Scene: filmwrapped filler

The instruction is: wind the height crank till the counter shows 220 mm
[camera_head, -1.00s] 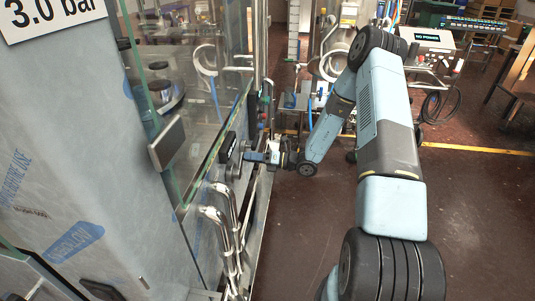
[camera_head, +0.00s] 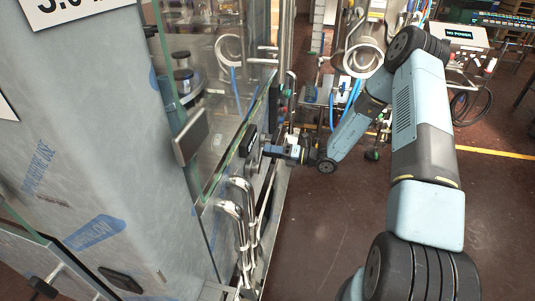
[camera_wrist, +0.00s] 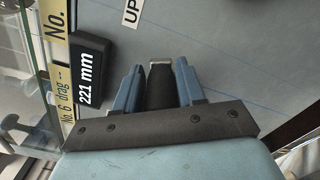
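The counter (camera_wrist: 90,72) is a black box reading 221 mm, left of my gripper in the wrist view. In the head view it seems to be the dark box (camera_head: 248,140) on the machine's side. My gripper (camera_wrist: 160,68) has its two blue fingers on either side of the dark crank handle (camera_wrist: 160,90), whose metal end shows between the fingertips. It looks shut on the handle. In the head view my gripper (camera_head: 272,150) reaches left to the machine's side, and the crank is mostly hidden there.
A label reading UP (camera_wrist: 131,12) is above the crank. Yellow label strips (camera_wrist: 55,50) run beside the counter. Bent metal pipes (camera_head: 238,215) stand just nearer than the crank, and glass panels (camera_head: 225,110) rise above.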

